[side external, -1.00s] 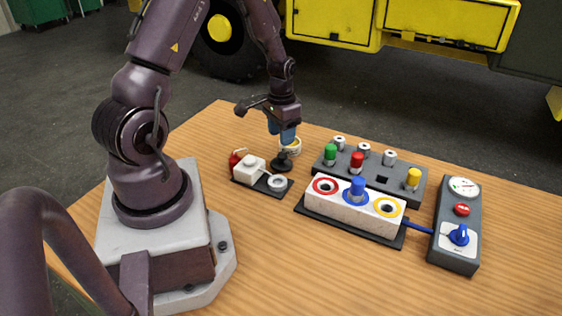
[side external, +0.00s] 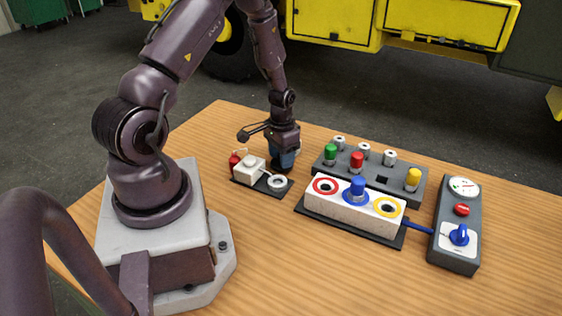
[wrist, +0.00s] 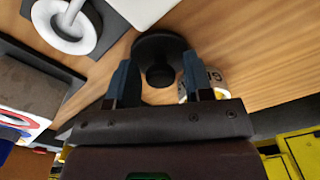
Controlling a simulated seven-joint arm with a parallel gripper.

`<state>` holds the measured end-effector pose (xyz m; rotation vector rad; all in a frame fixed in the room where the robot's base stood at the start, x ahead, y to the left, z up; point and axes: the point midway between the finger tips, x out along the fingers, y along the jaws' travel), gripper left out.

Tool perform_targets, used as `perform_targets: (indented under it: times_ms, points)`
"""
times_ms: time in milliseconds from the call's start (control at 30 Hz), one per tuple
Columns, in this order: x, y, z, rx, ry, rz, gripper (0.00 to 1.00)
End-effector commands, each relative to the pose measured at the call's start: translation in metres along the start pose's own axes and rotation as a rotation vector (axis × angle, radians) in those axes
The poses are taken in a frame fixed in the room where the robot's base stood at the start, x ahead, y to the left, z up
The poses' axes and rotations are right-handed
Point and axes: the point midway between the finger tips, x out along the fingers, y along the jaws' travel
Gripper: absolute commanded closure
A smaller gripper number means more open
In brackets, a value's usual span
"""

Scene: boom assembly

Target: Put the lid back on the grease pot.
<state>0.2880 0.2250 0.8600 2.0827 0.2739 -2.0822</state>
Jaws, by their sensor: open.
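The black round lid with its knob (wrist: 158,48) lies on the wooden table in the wrist view. My gripper (wrist: 157,66) is open, with its two blue fingers on either side of the lid's knob and not closed on it. The grease pot (wrist: 214,78), pale with a yellow band and dark lettering, stands beside the lid, partly hidden by the right finger. In the side view my gripper (side external: 284,160) is low over the table and hides most of the lid and pot.
A dark plate with a white block (side external: 249,171), a red item (side external: 235,160) and a white ring (side external: 277,181) lies close to my gripper. A grey rack with coloured plugs (side external: 372,171), a white socket block (side external: 341,207) and a gauge box (side external: 455,225) stand right. The front table is clear.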

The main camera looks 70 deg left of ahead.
Motion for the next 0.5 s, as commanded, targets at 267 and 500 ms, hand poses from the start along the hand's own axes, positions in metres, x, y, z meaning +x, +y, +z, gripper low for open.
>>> perform_targets:
  times_ms: [267,500]
  points:
    - [-0.0002,0.0003,0.0002,0.0,0.0,0.0,0.85]
    - [-0.0041,0.0001,-0.0001,0.0,0.001,0.0,0.95]
